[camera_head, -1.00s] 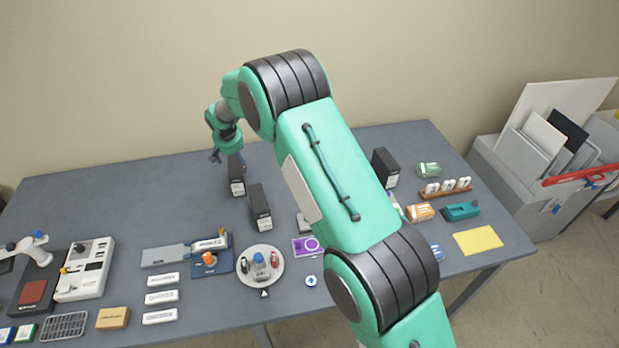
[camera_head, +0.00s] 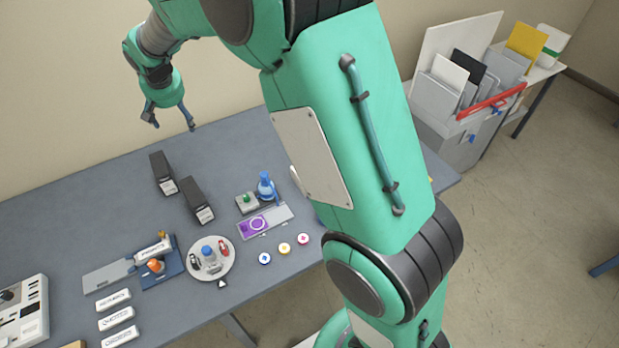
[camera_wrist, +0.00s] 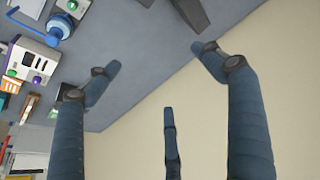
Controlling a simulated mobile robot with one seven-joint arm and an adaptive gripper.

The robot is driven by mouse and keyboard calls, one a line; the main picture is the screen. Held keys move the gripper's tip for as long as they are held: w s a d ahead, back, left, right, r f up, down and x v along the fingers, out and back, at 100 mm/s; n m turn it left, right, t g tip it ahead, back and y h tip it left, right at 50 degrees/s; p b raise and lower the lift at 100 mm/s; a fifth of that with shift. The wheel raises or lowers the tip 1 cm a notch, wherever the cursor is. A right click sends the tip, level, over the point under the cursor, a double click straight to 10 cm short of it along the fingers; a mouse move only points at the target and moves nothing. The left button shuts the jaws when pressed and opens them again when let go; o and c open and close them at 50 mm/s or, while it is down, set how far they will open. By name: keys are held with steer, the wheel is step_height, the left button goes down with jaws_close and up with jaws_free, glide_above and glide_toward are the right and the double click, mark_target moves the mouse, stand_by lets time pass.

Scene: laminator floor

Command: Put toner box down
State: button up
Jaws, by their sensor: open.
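Two black toner boxes with white labels stand on the grey table in the head view. One toner box (camera_head: 162,172) is nearer the wall, and the other toner box (camera_head: 198,200) is close beside it, to the right and nearer the front. My gripper (camera_head: 170,120) is open and empty, raised above the table's back edge and apart from both boxes. In the wrist view my gripper (camera_wrist: 157,62) has its fingers spread with nothing between them. A dark box (camera_wrist: 188,14) is cut off at the top edge there; I cannot tell which one it is.
The grey table (camera_head: 95,215) has bare room left of the boxes. A round plate (camera_head: 227,270) with small items, a purple-marked card (camera_head: 275,219) and white labelled blocks (camera_head: 117,318) lie nearer the front. A grey bin (camera_head: 445,145) of panels stands at the right.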

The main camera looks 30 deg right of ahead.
steer(key=s+d+r, duration=0.4)
steer(key=s+r, duration=0.1)
steer(key=s, duration=0.4)
steer(key=s+d+r, duration=0.4)
steer(key=s+r, duration=0.1)
steer(key=s, duration=0.4)
steer(key=s+d+r, duration=0.5)
steer(key=s, duration=0.3)
steer(key=s+d+f, duration=0.1)
steer(key=s+d, duration=0.1)
steer(key=s, duration=1)
steer(key=s+d+f, duration=0.2)
steer(key=s, duration=1)
steer(key=shift+t, duration=0.4)
step_height(320, 180, down, 6)
steer(key=b, duration=0.6)
steer(key=shift+f, duration=0.15)
steer(key=shift+o, duration=0.5)
